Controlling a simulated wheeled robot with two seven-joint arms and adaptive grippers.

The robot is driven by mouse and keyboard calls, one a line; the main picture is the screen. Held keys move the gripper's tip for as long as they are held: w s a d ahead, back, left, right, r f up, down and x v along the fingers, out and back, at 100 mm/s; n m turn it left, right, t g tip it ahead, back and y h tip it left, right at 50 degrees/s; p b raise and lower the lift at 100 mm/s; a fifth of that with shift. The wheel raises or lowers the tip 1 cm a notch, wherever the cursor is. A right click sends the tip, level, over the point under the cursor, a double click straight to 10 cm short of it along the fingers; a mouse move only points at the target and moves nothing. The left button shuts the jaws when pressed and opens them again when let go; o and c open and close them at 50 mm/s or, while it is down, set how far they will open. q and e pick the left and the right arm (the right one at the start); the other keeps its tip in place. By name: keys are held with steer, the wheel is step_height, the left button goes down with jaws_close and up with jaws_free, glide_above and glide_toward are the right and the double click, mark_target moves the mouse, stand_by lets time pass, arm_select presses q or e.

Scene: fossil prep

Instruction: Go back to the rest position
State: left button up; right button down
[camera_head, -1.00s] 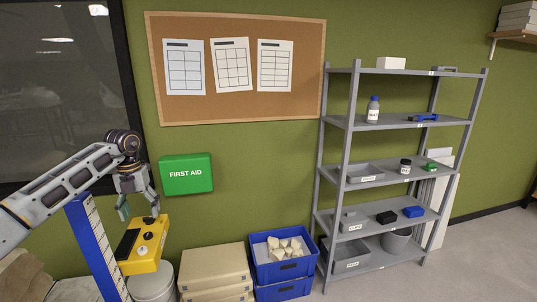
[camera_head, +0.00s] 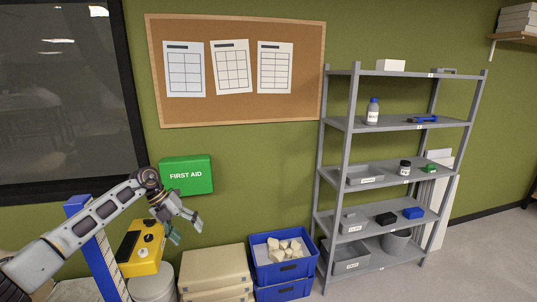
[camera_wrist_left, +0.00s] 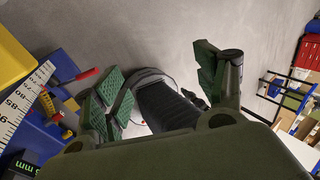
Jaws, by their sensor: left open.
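My left gripper (camera_head: 187,230) is open and empty, its fingers pointing down and to the right, in front of the green wall. It is at the right side of a yellow box with dark knobs (camera_head: 150,248); I cannot tell how far apart they are in depth. In the left wrist view the green-padded fingers (camera_wrist_left: 165,85) are spread, with grey floor and a dark ribbed form behind them. My right gripper is in neither view.
A blue post with a white scale (camera_head: 80,206) stands by the yellow box. Cardboard boxes (camera_head: 213,268) and a blue crate of pale pieces (camera_head: 262,271) stand right of it. A grey shelf unit (camera_head: 345,135) stands further right, with free floor beyond. A green first aid box (camera_head: 187,188) hangs behind.

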arm_select(q)
steer(key=w+d+f+n+t+h+p, duration=0.25)
steer(key=d+f+n+t+h, duration=0.45)
steer(key=d+f, duration=0.7)
steer(key=s+a+f+n+t+y, duration=0.1)
steer(key=s+a+f+n+y, duration=0.25)
steer(key=f, duration=0.55)
steer(key=s+a+f+n+t+y+p, duration=0.1)
steer(key=s+a+f+n+t, duration=0.2)
steer(key=f+n, duration=0.45)
steer(key=s+a+f+n+y, duration=0.3)
steer(key=s+f+n, duration=0.15)
steer(key=f, duration=0.65)
steer(key=s+a+f+n+g+y+p, duration=0.1)
steer(key=s+a+f+n+g+y, duration=0.15)
steer(key=s+f, duration=0.8)
steer(key=s+a+f+n+g+y, duration=0.25)
steer(key=s+f, duration=0.45)
steer(key=s, duration=0.7)
steer(key=s+d+f+n+g, duration=0.1)
steer(key=s+f+n+g, duration=0.1)
steer(key=s, duration=1.2)
steer(key=s+d+f+n+g+p, duration=0.1)
steer(key=s+f+n+g, duration=0.1)
steer(key=s, duration=1.2)
step_height(320, 180, down, 3)
steer(key=shift+r+g, duration=0.2)
steer(key=shift+g, duration=0.4)
steer(key=shift+s, duration=0.1)
